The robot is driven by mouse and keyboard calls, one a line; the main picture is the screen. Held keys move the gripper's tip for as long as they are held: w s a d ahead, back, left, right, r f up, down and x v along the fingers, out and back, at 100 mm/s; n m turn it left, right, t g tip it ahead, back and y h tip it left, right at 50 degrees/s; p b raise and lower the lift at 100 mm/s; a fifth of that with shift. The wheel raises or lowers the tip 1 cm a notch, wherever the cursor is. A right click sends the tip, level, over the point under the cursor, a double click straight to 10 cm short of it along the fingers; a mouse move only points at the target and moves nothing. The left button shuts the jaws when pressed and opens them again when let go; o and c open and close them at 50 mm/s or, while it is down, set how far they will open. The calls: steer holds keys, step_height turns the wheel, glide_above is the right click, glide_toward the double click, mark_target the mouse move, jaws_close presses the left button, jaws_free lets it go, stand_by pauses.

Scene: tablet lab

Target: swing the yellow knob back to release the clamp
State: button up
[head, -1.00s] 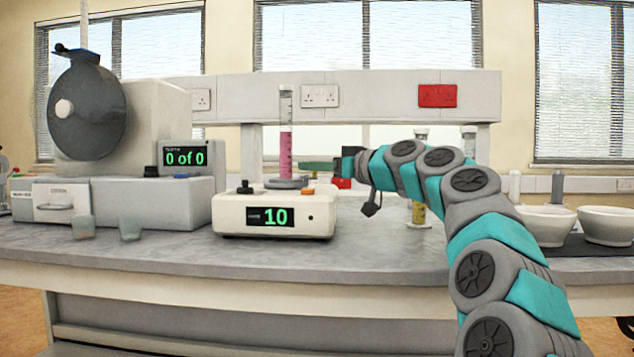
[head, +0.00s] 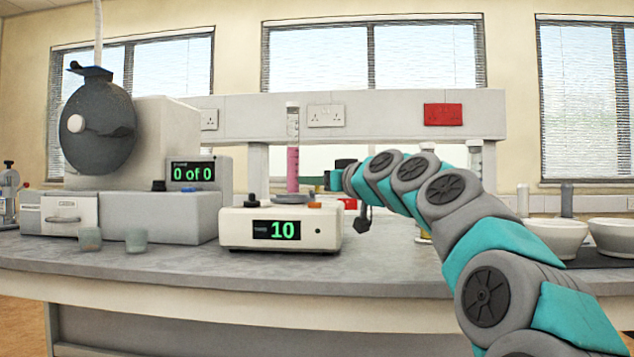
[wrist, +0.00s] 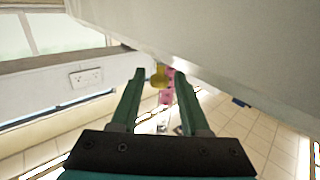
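The yellow knob (wrist: 159,76) shows small in the wrist view, between the tips of my gripper (wrist: 160,86). The fingers are apart, one on each side of it in the picture; I cannot tell whether they touch it. In the head view I cannot make the knob out. There my gripper (head: 330,180) points left above the bench, behind the white box with the "10" display (head: 280,229). Its fingertips are partly hidden near a measuring cylinder. I cannot make out the clamp.
A machine with a dark drum (head: 97,128) and "0 of 0" display (head: 191,173) is at left. White bowls (head: 548,238) are at right. A large pale surface (wrist: 235,45) fills the wrist view's upper right.

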steer(key=shift+o, duration=0.5)
steer(key=shift+b+v, duration=0.35)
steer(key=shift+v, duration=3.55)
